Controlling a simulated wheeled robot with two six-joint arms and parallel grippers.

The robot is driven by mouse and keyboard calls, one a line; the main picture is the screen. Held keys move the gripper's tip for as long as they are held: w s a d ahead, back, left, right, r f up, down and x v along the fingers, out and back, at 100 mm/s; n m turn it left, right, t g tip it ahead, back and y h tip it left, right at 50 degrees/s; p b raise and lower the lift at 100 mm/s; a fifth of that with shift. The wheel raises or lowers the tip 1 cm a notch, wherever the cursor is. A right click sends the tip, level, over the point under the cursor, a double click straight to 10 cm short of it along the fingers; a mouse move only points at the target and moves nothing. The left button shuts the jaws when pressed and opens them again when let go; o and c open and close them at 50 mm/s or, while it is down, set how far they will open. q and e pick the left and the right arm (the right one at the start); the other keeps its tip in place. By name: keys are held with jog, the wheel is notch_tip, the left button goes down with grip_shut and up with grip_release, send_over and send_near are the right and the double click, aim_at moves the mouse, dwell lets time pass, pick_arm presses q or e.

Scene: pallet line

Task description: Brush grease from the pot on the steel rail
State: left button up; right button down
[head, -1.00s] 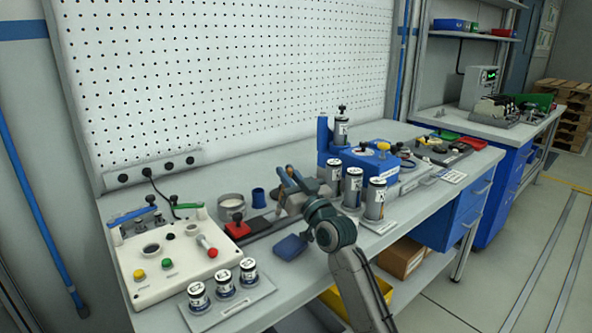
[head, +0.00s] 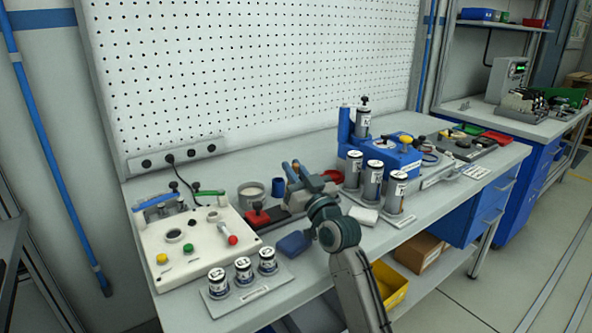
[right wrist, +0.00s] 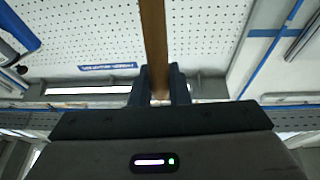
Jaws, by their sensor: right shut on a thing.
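My right gripper (head: 291,170) is over the bench behind the rail and right of the pot. It is shut on a wooden handle (right wrist: 154,35), which stands up between the two fingers in the right wrist view. I take this for the brush; its bristles cannot be made out. The grease pot (head: 251,188), a round grey cup with a pale top, stands open on the bench, left of the gripper. The steel rail (head: 288,222) is a low dark bar with a red block (head: 258,215) at its left end. My arm and gripper hide part of it. My left gripper is not in view.
A blue cup (head: 278,187) stands close to the pot. A white control box (head: 190,250) and a tray of small canisters (head: 243,277) are at left. Tall canisters (head: 373,180) and a blue fixture (head: 398,155) stand right of my arm. A blue pad (head: 294,244) lies in front.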

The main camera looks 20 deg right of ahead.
jog(key=shift+r+p, duration=2.5)
jog(key=shift+r, duration=0.55)
jog(key=shift+r+p, duration=1.3)
jog(key=shift+r, duration=0.25)
jog(key=shift+f, duration=0.25)
